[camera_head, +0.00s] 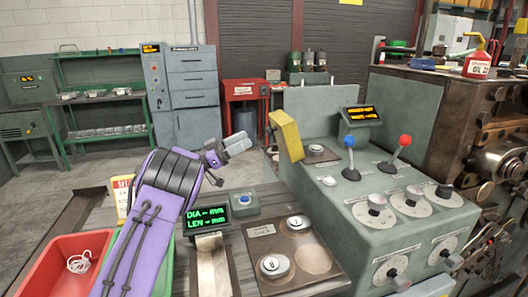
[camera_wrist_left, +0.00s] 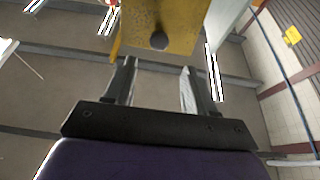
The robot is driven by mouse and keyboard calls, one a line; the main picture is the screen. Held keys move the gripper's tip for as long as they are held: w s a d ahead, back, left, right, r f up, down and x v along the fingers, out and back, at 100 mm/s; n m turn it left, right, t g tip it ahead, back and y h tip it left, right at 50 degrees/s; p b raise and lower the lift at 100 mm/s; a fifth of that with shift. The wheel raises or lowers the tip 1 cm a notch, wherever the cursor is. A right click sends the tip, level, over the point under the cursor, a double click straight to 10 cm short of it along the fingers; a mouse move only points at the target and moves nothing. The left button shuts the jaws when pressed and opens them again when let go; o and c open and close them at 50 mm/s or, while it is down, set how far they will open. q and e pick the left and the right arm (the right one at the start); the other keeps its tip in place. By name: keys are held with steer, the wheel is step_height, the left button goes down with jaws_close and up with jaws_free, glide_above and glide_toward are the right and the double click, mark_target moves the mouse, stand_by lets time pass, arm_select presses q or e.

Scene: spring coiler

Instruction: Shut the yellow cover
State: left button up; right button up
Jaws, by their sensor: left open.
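The yellow cover (camera_head: 286,135) stands raised and tilted at the left back edge of the grey control console (camera_head: 345,215). In the left wrist view the yellow cover (camera_wrist_left: 180,28) fills the top middle, with a dark round knob on its face. My left gripper (camera_head: 238,144) is to the left of the cover, with a gap between them in the head view. In the left wrist view the left gripper's fingers (camera_wrist_left: 160,85) are spread apart and empty, pointing toward the cover. My right gripper is not in view.
The console carries a blue-knobbed lever (camera_head: 350,143), a red-knobbed lever (camera_head: 405,141) and several dials. A small green-text display (camera_head: 208,215) and a button plate (camera_head: 290,255) sit in front. A red bin (camera_head: 45,270) is at lower left. A dark machine (camera_head: 480,140) stands right.

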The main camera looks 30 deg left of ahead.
mark_target(267, 131)
arm_select(q)
steer(key=p+x, duration=0.1)
steer(key=x, duration=0.1)
steer(key=p+x, duration=0.1)
steer(key=x, duration=0.1)
steer(key=p+x, duration=0.1)
steer(key=x, duration=0.2)
steer(key=shift+d+f, duration=0.2)
steer(key=shift+f, duration=0.1)
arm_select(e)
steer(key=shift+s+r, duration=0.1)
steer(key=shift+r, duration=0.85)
arm_select(q)
jaws_close()
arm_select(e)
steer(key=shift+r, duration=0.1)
